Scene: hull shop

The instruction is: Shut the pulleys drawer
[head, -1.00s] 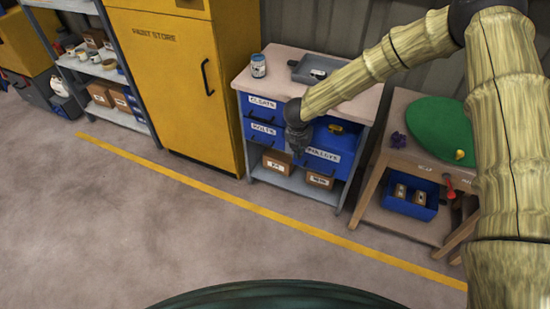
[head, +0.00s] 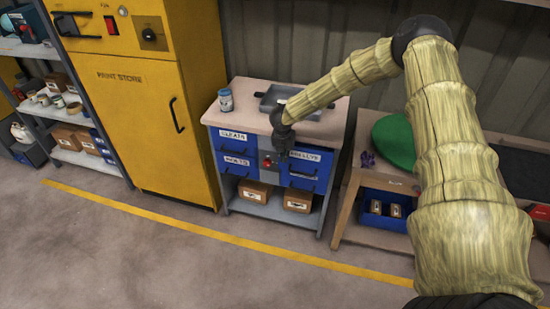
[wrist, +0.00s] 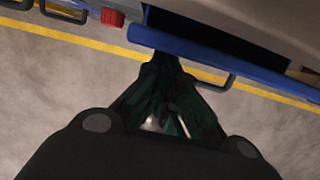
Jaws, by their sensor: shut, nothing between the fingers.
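The pulleys drawer (head: 312,163) is the labelled blue drawer at the upper right of the cabinet. In the wrist view its blue front edge (wrist: 205,55) runs across the top, with a dark gap behind it, so it stands slightly open. Its handle (wrist: 228,84) juts out just right of my fingertips. My gripper (head: 284,146) is shut and empty at the left part of the drawer front. The wrist view shows its fingertips (wrist: 166,58) right at that front; I cannot tell whether they touch. My gripper hides part of the drawer in the head view.
The cleats drawer (head: 233,136) and bolts drawer (head: 237,162) are at the left, closed. A red part (head: 266,163) sits between the columns. A can (head: 225,100) and grey tray (head: 272,98) stand on top. A workbench (head: 345,192) is close at the right. Floor in front is clear.

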